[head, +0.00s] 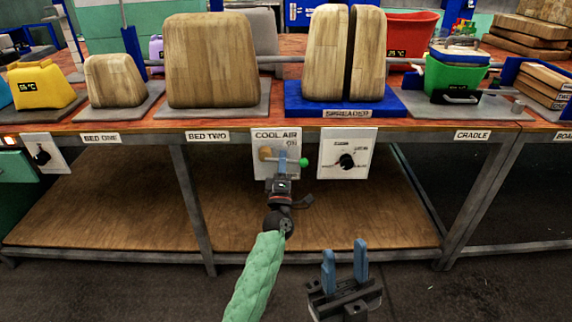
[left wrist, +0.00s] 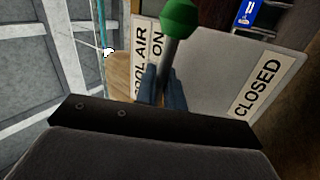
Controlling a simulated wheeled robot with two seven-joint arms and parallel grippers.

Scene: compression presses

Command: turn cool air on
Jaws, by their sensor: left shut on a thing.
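The cool air panel (head: 258,172) is a pale plate on the bench's front edge, labelled COOL AIR and ON. A lever with a green ball knob (head: 304,162) sticks out to the right there. My left gripper (head: 283,160) is at the panel, its blue fingers shut on the lever's shaft. In the left wrist view the green knob (left wrist: 182,17) stands beyond the fingertips, and a CLOSED label (left wrist: 257,88) shows on the plate. The gripper hides part of the lever and panel in the head view. My right gripper (head: 345,262) is low in front, open and empty.
A dial panel (head: 347,153) with a black knob sits just right of the cool air panel. Wooden press blocks (head: 210,60) stand on the bench, with a yellow bin (head: 40,85) and green bucket (head: 455,72). The lower shelf (head: 110,205) is bare.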

